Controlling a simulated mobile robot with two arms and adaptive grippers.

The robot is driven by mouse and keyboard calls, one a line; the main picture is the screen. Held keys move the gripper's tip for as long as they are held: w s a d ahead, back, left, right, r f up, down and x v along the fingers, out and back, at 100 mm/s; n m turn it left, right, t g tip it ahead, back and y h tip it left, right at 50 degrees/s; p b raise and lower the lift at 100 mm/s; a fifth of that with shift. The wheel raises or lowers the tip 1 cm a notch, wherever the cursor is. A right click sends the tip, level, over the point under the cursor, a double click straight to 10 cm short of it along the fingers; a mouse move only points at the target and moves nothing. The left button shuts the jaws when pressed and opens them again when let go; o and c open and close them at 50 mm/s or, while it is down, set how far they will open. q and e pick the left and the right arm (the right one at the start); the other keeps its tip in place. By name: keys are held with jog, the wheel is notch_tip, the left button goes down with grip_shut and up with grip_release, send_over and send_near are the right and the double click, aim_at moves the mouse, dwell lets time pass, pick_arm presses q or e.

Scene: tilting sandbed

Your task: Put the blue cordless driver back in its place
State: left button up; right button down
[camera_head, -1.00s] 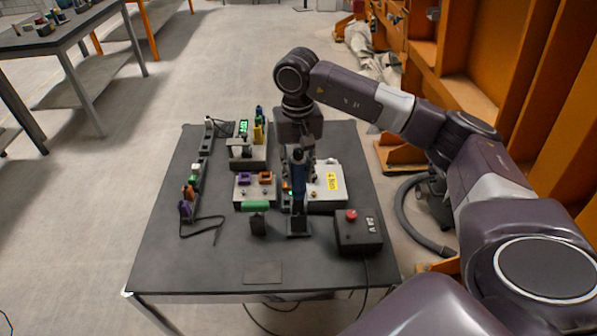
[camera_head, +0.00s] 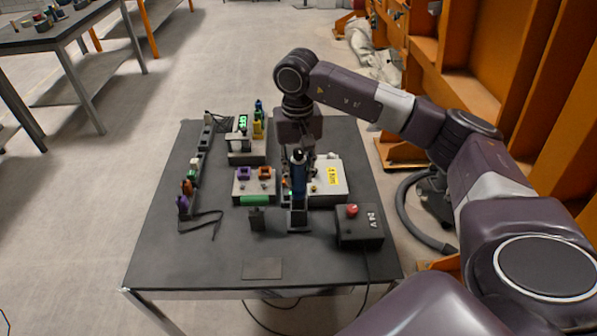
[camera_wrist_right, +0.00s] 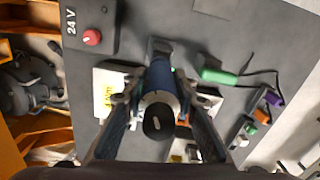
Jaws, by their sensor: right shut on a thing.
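The blue cordless driver (camera_head: 299,178) stands roughly upright over the table, above or at a small black stand (camera_head: 299,220). My right gripper (camera_wrist_right: 160,92) is shut on the driver. In the right wrist view the driver (camera_wrist_right: 161,78) shows end-on between the two fingers, its dark rounded end towards the camera. The black stand (camera_wrist_right: 160,46) shows just beyond it. I cannot tell whether the driver's lower end touches the stand. My left gripper is not in view.
A black 24 V box (camera_head: 361,226) with a red button stands to the right. A white box with a yellow label (camera_head: 333,177) is behind the driver. A green-topped piece (camera_head: 255,201) and a grey block with connectors (camera_head: 241,187) are to the left. The front tabletop is mostly clear.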

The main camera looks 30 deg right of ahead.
aim_at(299, 151)
jog(key=shift+f+b, duration=1.45)
jog(key=shift+f, duration=0.25)
jog(key=c, duration=1)
grip_release()
jog(key=shift+r, duration=0.1)
jog(key=shift+r+p, duration=2.5)
jog(key=shift+r, duration=1.45)
jog(key=shift+f, duration=0.1)
